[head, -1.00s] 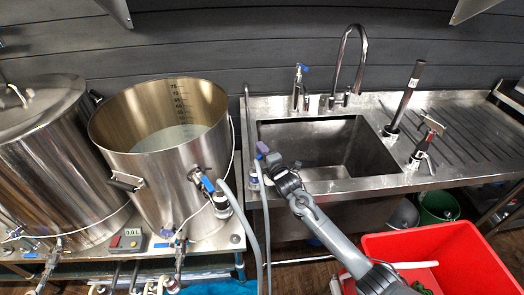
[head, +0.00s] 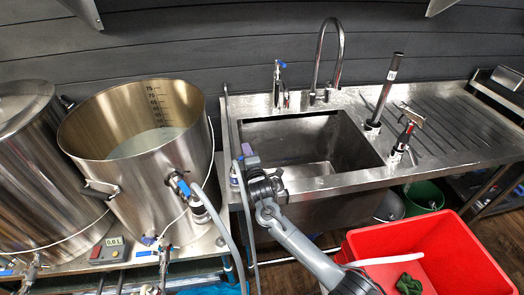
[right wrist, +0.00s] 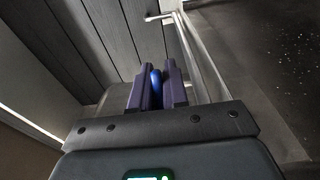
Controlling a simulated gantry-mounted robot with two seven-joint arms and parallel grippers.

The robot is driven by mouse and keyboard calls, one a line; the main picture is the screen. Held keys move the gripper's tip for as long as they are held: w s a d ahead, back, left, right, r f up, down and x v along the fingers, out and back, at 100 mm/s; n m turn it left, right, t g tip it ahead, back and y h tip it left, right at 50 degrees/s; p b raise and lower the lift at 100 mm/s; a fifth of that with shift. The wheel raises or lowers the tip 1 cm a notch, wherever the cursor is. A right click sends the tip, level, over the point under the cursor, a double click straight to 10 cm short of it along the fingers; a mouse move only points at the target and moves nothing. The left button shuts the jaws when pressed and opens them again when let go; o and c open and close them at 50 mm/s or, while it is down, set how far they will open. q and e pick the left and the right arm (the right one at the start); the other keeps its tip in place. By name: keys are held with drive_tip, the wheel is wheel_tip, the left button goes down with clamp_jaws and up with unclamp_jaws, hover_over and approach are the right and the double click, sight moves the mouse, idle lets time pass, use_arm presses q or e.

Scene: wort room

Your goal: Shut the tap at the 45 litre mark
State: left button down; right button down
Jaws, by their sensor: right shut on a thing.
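The steel pot (head: 175,160) stands at left in the head view, with a dark scale (head: 156,100) inside its wall and pale liquid (head: 147,143) in it. A small meter (head: 114,241) in front shows a low litre reading, its last digit hard to read. My right gripper (head: 246,162) is at the sink's front left corner, by a hose-fed tap (head: 235,176). In the right wrist view, its purple fingers (right wrist: 157,92) are shut on a blue handle (right wrist: 156,84), apparently that tap's. My left gripper is out of view.
The sink basin (head: 345,150) lies behind my right gripper. A grey hose (head: 228,235) runs from the pot's blue-handled valve (head: 180,187). A red crate (head: 450,250) with a green cloth (head: 408,285) stands at lower right. A second vessel (head: 35,165) is at far left.

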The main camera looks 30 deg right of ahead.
drive_tip(key=c, duration=1.2)
unclamp_jaws()
